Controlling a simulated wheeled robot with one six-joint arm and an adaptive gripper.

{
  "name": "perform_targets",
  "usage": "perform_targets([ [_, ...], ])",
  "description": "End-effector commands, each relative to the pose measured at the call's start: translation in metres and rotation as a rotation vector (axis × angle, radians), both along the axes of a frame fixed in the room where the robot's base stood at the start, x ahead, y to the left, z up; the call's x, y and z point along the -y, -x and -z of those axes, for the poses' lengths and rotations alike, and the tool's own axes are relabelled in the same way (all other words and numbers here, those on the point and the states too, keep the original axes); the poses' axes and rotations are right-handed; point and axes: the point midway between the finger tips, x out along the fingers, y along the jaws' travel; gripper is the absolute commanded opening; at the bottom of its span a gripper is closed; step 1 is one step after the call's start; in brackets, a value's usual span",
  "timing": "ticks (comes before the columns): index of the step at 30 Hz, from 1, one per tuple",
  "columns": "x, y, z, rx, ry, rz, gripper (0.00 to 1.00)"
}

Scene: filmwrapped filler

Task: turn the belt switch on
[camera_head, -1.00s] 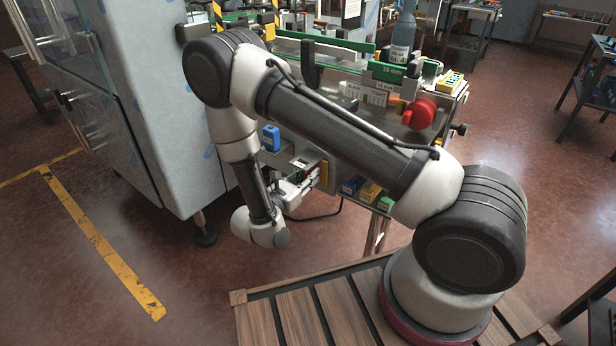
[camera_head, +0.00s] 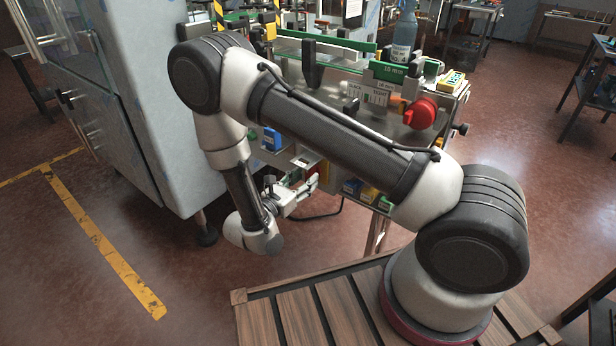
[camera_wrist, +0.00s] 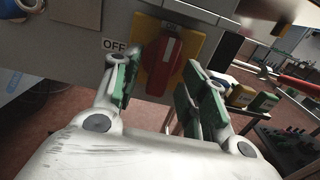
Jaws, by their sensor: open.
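The belt switch (camera_wrist: 162,64) is a red handle on a yellow plate (camera_wrist: 143,27), mounted on the grey side of the machine, in the wrist view. A label reading "OFF" (camera_wrist: 114,45) is just left of it. My gripper (camera_wrist: 160,90) is open, with green-padded fingers on either side of the red handle in the picture. I cannot tell whether either finger touches it. In the head view my gripper (camera_head: 304,185) is at the machine's front side, below its top, and the switch is largely hidden there.
A red knob (camera_head: 420,113) is at the machine's right end. Small yellow and blue boxes (camera_head: 368,192) are below. The floor (camera_head: 110,220) at left is clear.

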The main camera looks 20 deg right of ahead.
Motion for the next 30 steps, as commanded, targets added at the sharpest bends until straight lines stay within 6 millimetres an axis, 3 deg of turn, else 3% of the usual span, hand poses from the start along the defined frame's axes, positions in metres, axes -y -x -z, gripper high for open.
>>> perform_targets([
  [6, -0.043, 0.030, 0.000, 0.001, -0.001, -0.007, 0.43],
  [12, -0.069, 0.049, 0.000, 0.000, -0.001, -0.004, 0.43],
  [30, -0.077, 0.056, 0.000, 0.000, 0.000, -0.001, 0.43],
])
